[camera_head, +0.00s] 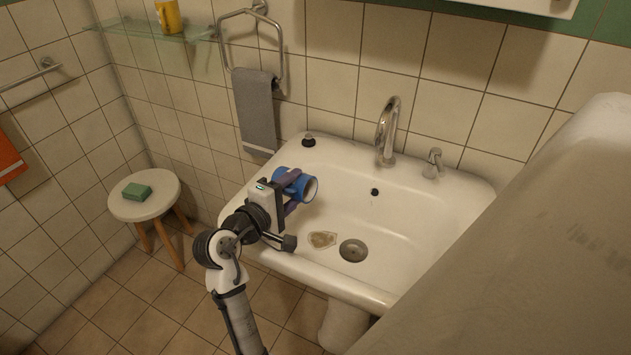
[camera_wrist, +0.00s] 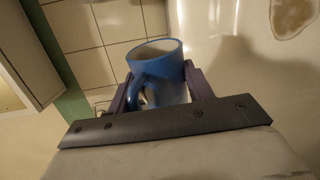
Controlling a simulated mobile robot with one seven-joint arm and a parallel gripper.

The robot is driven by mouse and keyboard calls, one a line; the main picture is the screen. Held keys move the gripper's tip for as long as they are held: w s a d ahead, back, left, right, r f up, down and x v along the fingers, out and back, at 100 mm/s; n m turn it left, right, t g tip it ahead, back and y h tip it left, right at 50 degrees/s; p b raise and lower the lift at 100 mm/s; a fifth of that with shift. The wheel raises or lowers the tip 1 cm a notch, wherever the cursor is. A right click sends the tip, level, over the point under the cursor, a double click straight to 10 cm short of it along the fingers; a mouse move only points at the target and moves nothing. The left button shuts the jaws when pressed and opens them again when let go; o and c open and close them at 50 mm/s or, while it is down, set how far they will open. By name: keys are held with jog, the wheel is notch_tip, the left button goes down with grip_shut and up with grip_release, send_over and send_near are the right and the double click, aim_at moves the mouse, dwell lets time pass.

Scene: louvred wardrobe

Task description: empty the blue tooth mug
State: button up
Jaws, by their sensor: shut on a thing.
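The blue mug (camera_head: 297,184) is held by my gripper (camera_head: 291,190) above the left side of the white sink (camera_head: 410,208). In the head view the mug is tipped on its side, with its opening toward the right. It also shows in the wrist view (camera_wrist: 160,72), between the two purple fingers of my gripper (camera_wrist: 161,92), which are shut on it. Its handle faces the wrist camera. A brownish puddle (camera_head: 322,239) lies in the basin beside the drain (camera_head: 352,250). The bottom of the mug's inside is hidden.
A faucet (camera_head: 387,132) and a tap handle (camera_head: 433,163) stand on the sink's back rim. A black stopper (camera_head: 309,141) sits at its back left. A stool (camera_head: 146,203) bears a green sponge (camera_head: 137,192). A large pale surface (camera_head: 540,240) blocks the right side.

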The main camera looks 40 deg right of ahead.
jog(key=shift+r+m, duration=0.1)
jog(key=shift+m, duration=0.2)
jog(key=shift+s+r+m, duration=0.15)
jog(key=shift+s+m, duration=0.1)
jog(key=shift+m, duration=0.35)
jog(key=shift+r+t, duration=0.1)
jog(key=shift+t, duration=0.2)
jog(key=shift+s+d+m, duration=0.1)
jog(key=shift+m, duration=0.2)
